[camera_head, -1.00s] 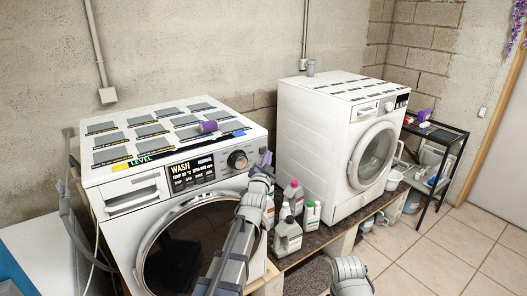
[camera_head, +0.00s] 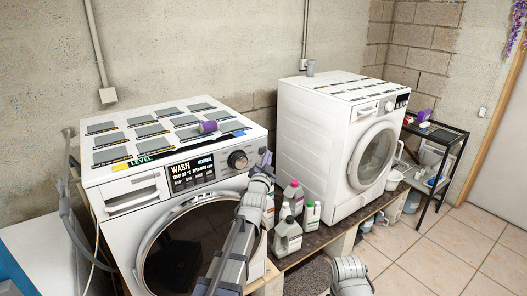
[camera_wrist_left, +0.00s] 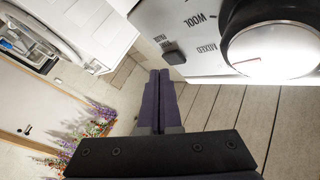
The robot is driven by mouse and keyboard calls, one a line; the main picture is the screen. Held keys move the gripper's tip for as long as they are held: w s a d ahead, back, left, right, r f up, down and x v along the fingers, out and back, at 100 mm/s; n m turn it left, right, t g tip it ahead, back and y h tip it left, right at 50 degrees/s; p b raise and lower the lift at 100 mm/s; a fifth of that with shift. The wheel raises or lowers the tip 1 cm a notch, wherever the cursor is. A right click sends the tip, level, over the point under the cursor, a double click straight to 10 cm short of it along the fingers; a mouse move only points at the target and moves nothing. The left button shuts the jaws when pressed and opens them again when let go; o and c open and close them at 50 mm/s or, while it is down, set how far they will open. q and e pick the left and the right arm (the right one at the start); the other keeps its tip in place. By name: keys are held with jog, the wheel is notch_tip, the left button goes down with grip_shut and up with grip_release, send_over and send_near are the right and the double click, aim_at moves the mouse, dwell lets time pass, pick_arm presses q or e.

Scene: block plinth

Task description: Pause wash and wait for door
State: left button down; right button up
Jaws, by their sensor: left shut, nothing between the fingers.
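The left washing machine (camera_head: 115,195) stands on a plinth, its dark round door (camera_head: 185,255) closed. Its display (camera_head: 191,172) reads WASH, with temperature and spin lines. The round knob (camera_head: 238,159) is right of the display and also shows large in the left wrist view (camera_wrist_left: 275,45). A small dark button (camera_wrist_left: 173,52) sits below the WOOL and MIXED labels there. My left gripper (camera_head: 265,160) is at the panel's right end. Its purple fingers (camera_wrist_left: 159,92) are shut and empty, with tips close to the button. I cannot tell whether they touch. My right gripper is out of view.
A second white machine (camera_head: 318,150) stands to the right. Several bottles (camera_head: 288,235) stand between the machines. A black rack (camera_head: 440,135) stands by the wall. Tiled floor (camera_head: 430,250) is clear at right.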

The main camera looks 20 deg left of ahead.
pick_arm(q)
jog(key=shift+w+a, duration=0.25)
jog(key=shift+a, duration=0.1)
jog(key=shift+w+a, duration=0.25)
jog(key=shift+a, duration=0.05)
dwell(0.8)
jog(key=shift+s+d, duration=0.5)
jog(key=shift+d, duration=0.15)
dwell(0.3)
jog(key=s+d, duration=0.1)
jog(key=d, duration=0.1)
jog(key=s+d, duration=0.2)
dwell(0.4)
dwell(0.5)
